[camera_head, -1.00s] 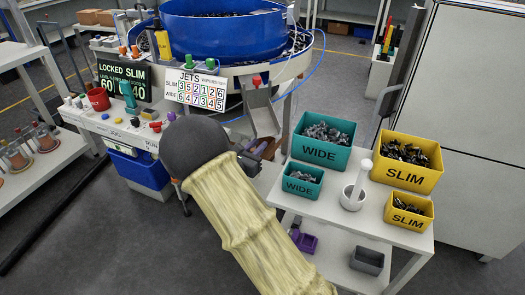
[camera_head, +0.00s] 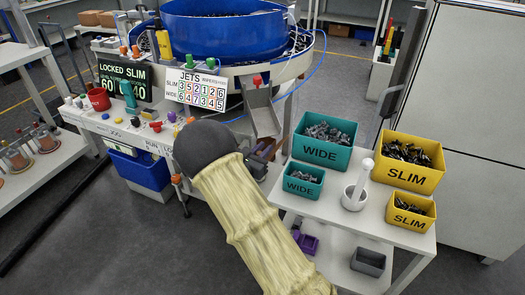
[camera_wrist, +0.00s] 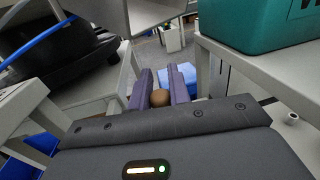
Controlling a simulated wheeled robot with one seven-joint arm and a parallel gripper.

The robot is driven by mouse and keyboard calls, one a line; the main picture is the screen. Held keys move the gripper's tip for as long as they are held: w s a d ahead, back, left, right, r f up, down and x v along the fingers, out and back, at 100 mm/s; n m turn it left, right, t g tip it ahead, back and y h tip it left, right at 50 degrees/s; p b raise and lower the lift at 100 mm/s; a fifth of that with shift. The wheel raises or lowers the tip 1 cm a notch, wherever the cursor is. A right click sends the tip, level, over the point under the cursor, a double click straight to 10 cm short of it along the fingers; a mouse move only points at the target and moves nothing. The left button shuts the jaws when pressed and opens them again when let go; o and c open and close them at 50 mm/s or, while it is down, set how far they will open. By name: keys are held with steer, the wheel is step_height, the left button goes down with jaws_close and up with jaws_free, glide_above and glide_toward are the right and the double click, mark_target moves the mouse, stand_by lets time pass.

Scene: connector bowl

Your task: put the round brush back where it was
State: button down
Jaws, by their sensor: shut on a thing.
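My gripper (camera_wrist: 159,92) shows in the wrist view as two purple-grey fingers shut on a small brown rounded thing, which I take to be the end of the round brush (camera_wrist: 160,98). The rest of the brush is hidden. In the head view my gripper (camera_head: 264,150) is a small dark and purple shape just beyond my covered arm, left of the teal WIDE bins and below the metal chute. The brush cannot be made out there. The place where it was cannot be told from these frames.
A white cart (camera_head: 340,223) holds teal WIDE bins (camera_head: 323,153), yellow SLIM bins (camera_head: 407,176) and a white cup (camera_head: 353,199) with a white rod. The metal chute (camera_head: 262,112) and blue bowl feeder (camera_head: 222,35) stand behind my gripper. The control bench (camera_head: 115,122) is at left.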

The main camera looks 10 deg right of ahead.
steer(key=shift+f, duration=0.1)
steer(key=c, duration=1.3)
jaws_free()
steer(key=shift+s+a, duration=0.1)
steer(key=shift+a, duration=0.05)
steer(key=v, duration=1.1)
steer(key=shift+s+a+p, duration=0.25)
steer(key=shift+p, duration=0.1)
